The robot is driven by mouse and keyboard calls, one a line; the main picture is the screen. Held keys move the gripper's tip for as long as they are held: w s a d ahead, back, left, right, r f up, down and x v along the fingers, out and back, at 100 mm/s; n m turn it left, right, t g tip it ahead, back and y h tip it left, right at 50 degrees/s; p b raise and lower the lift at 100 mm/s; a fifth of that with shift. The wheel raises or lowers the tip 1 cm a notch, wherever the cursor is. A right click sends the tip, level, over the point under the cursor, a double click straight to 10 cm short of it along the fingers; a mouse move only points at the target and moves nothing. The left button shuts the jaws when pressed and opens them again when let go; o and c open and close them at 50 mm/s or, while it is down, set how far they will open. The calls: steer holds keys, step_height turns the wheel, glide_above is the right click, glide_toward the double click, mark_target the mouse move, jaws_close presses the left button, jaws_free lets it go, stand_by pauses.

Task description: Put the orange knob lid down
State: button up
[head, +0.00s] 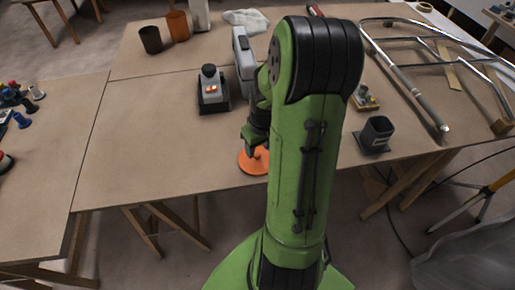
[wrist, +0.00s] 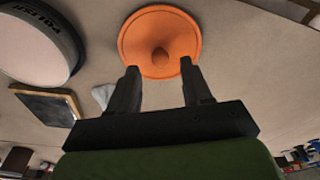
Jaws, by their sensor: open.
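The orange knob lid (head: 253,160) appears to lie on the tabletop near the front edge, partly hidden by my arm in the head view. In the wrist view the lid (wrist: 160,28) is a round orange disc with its knob (wrist: 160,57) facing the camera. My gripper (wrist: 159,66) is open, its two dark fingers apart on either side of the knob, and nothing is clamped between them. In the head view my gripper (head: 254,138) is just above the lid.
A round container marked POLISH (wrist: 35,40) and a dark-edged panel (wrist: 47,106) show in the wrist view. A grey device with orange buttons (head: 212,92) stands behind left; a dark square cup (head: 377,132) stands right. The table (head: 150,150) is clear left of the lid.

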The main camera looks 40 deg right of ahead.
mark_target(261, 163)
step_height(261, 163, up, 9)
steer(key=s+p, duration=0.1)
steer(key=p, duration=0.2)
steer(key=s+a+r+t, duration=0.1)
steer(key=s+a+r, duration=0.2)
steer(key=a, duration=0.3)
steer(key=s+a+r+n+t, duration=0.1)
steer(key=s+a+r, duration=0.2)
steer(key=a, duration=0.4)
steer(key=s+a+r+n+t, duration=0.1)
steer(key=s+a+r, duration=0.2)
steer(key=a+r, duration=0.2)
steer(key=shift+s+a+r+t+b, duration=0.2)
steer(key=shift+a+r+t+b, duration=0.15)
steer(key=shift+a, duration=0.7)
steer(key=shift+r, duration=0.15)
